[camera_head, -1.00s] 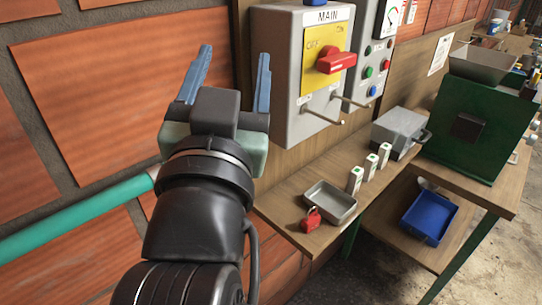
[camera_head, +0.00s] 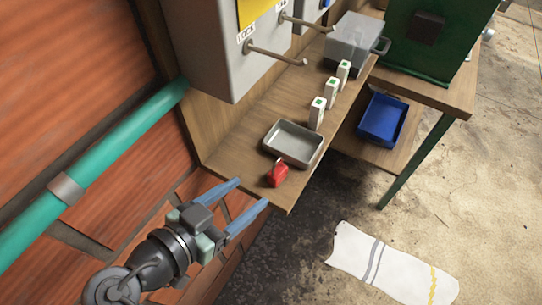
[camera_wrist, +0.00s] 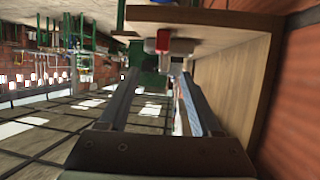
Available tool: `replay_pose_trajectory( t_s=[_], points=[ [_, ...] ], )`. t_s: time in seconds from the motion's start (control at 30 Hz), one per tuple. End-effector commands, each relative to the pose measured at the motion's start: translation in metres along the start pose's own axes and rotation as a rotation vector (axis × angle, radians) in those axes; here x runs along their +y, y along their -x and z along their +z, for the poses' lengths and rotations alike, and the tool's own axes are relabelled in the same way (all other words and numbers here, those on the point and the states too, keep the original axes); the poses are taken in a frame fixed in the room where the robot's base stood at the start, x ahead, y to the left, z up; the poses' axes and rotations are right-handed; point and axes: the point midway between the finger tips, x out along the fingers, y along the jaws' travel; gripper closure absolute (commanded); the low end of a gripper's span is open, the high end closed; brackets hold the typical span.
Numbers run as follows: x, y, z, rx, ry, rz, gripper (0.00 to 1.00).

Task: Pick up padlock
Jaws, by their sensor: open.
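The red padlock (camera_head: 277,176) sits on the wooden shelf near its front end, close against the near side of the grey metal tray (camera_head: 270,146). My gripper (camera_head: 251,191) is open and empty, its two blue fingers pointing toward the padlock from the lower left. In the head view the fingertips are close to the padlock but apart from it. In the wrist view the red padlock (camera_wrist: 162,41) shows beyond the open fingertips (camera_wrist: 160,72), a little above the gap between them. Its shackle is small and hard to make out.
Several small white boxes (camera_head: 317,114) stand in a row on the shelf (camera_head: 238,158) behind the tray. A grey switch cabinet (camera_head: 205,60) with pegs hangs above. A teal pipe (camera_head: 110,150) runs along the brick wall. A blue bin (camera_head: 383,120) sits lower right.

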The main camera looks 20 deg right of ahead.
Motion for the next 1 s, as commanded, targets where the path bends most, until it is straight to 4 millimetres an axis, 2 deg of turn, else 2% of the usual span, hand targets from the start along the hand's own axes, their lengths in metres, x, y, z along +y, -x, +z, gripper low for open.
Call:
replay_pose_trajectory(
  t_s=[0.2,0.3,0.57,0.8,1.0],
  points=[
    [0.001,-0.042,-0.001,-0.002,0.001,0.004,0.35],
    [0.0,-0.056,-0.001,-0.002,0.001,0.002,0.35],
    [-0.002,-0.075,0.001,-0.002,0.001,0.002,0.35],
    [-0.005,-0.109,0.004,-0.003,0.0,0.001,0.35],
    [-0.005,-0.118,0.006,-0.002,-0.001,-0.001,0.35]
  ],
)
